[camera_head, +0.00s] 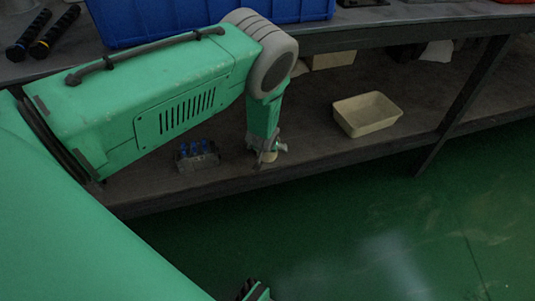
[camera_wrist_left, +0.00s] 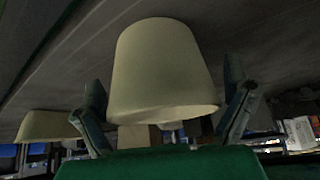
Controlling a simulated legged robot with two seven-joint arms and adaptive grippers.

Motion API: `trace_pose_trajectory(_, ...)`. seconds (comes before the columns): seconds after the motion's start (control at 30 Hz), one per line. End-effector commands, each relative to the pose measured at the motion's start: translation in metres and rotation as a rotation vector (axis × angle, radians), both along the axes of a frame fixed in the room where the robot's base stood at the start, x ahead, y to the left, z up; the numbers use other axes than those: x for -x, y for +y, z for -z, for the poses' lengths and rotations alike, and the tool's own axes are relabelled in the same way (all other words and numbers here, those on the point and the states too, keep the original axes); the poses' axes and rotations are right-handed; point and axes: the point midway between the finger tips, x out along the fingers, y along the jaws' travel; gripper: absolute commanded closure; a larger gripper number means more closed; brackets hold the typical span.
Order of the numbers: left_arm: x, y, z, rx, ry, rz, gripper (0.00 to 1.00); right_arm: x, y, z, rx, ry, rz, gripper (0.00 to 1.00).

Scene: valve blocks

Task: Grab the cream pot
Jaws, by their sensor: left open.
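The cream pot (camera_wrist_left: 160,70) fills the middle of the left wrist view, a plain tapered pot with its wider end toward my gripper. In the head view only a small cream part of it (camera_head: 270,156) shows under my left gripper (camera_head: 265,149), on the lower shelf near its front edge. My left gripper also shows in the wrist view (camera_wrist_left: 165,82), open, with one finger on each side of the pot. Contact between fingers and pot cannot be told. A dark and green piece at the bottom edge of the head view may be part of my right arm.
A cream tray (camera_head: 367,114) stands to the right on the lower shelf (camera_head: 320,137). A dark holder with blue items (camera_head: 197,156) is left of the gripper. A blue crate (camera_head: 210,17) and black-handled tools (camera_head: 38,37) lie on the upper surface. Green floor is clear in front.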

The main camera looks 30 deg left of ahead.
Motion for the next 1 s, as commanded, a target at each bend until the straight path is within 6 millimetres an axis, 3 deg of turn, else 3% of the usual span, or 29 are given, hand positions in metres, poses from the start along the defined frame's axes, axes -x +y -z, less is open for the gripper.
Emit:
trace_pose_trajectory(0.2,-0.0008,0.0004,-0.0005,0.000,0.000,0.000,0.06,-0.0004,-0.0001,-0.0005,0.000,-0.001,0.000,0.00)
trace_pose_trajectory(0.23,-0.0008,0.0004,-0.0005,0.000,0.000,0.000,0.13,-0.0004,0.0000,-0.0005,0.000,-0.001,0.000,0.00)
trace_pose_trajectory(0.33,-0.0008,0.0003,-0.0004,0.000,0.000,0.000,0.48,-0.0004,0.0000,-0.0005,0.000,-0.001,0.000,0.00)
trace_pose_trajectory(0.37,-0.0007,0.0002,-0.0003,0.000,0.000,0.000,0.53,-0.0003,0.0000,-0.0005,0.000,-0.001,0.000,0.00)
trace_pose_trajectory(1.0,-0.0011,0.0003,-0.0087,0.000,-0.001,-0.001,0.56,-0.0002,0.0000,-0.0057,0.000,0.000,0.000,0.00)
